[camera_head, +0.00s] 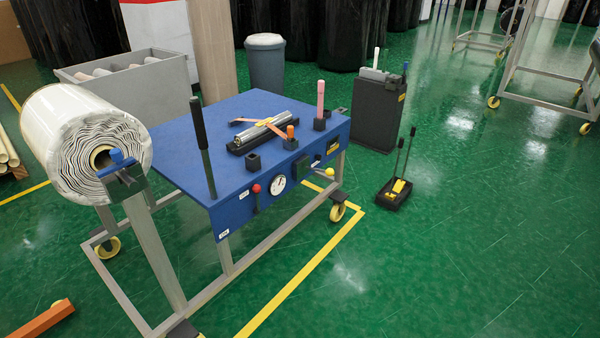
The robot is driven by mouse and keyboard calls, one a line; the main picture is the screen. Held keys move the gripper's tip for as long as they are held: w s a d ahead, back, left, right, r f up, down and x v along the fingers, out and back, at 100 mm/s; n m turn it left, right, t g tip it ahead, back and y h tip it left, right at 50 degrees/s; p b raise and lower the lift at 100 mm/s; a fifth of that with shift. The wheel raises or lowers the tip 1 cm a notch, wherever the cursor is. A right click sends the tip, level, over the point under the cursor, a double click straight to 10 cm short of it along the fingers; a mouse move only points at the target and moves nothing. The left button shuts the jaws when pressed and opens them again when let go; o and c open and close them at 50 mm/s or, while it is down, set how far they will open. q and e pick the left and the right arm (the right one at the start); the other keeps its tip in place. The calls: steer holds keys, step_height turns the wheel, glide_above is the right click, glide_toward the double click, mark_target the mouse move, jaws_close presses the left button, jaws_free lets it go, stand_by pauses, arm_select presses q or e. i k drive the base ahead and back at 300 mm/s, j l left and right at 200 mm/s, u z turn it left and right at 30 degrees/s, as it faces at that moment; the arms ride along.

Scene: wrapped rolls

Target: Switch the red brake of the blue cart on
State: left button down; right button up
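The blue cart (175,160) stands left of centre on a grey metal frame with castors. On its front panel, near the left end, is a small lever with a red ball knob (256,188). The red knob is at the upper end of its short stem. A round white gauge (278,184) is just right of it. A lever with a yellow ball knob (329,172) is at the right end of the panel. Which position counts as on or off I cannot tell. Neither of my grippers is in view.
A wrapped white roll (85,125) sits on a post at the cart's left. A tall black handle (198,122) rises from the cart's top. A black tray with tools (395,192) and a dark box (378,112) stand to the right. Green floor is clear at front right.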

mark_target(256, 189)
steer(key=i+z, duration=0.45)
steer(key=i, duration=0.6)
